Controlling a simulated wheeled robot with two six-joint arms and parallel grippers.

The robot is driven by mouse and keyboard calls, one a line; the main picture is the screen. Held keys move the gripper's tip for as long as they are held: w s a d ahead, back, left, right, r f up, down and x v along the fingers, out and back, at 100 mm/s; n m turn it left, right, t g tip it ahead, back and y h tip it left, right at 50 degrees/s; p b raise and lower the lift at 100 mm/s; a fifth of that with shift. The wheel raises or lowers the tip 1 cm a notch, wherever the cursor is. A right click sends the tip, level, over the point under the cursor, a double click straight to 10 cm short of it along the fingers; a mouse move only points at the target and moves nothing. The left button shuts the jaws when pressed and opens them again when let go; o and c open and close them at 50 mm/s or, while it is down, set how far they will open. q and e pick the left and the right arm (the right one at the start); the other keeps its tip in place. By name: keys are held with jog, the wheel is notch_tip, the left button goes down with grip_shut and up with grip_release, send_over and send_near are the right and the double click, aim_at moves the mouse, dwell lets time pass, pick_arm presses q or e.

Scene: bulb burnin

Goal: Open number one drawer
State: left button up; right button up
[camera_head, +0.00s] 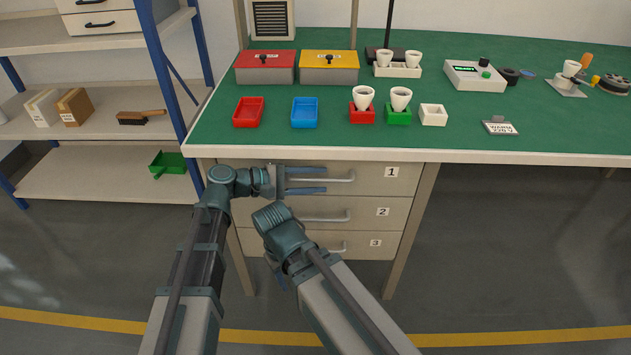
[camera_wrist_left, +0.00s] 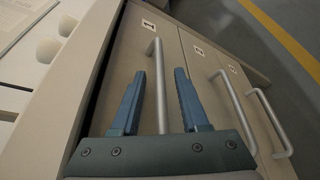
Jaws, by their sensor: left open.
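The number one drawer (camera_head: 372,180) is the top drawer under the green bench, with a "1" label and a pale bar handle (camera_head: 343,178). Its front looks flush with the drawers below. My left gripper (camera_head: 325,181) is open at this handle, one finger above and one below it in the head view. In the left wrist view the handle (camera_wrist_left: 158,75) runs between the two open fingers (camera_wrist_left: 160,98), with space visible on both sides. My right arm is folded low in front of the drawers; its gripper is mostly hidden behind the arm.
Drawers two (camera_head: 365,213) and three (camera_head: 360,244) lie below, each with a bar handle. The bench top (camera_head: 450,137) overhangs above and holds boxes, trays and bulbs. A shelf rack (camera_head: 100,180) stands at the left. Open floor lies to the right.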

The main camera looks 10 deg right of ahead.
pick_arm(q)
jog(key=shift+d, duration=0.1)
grip_shut()
dwell(1.4)
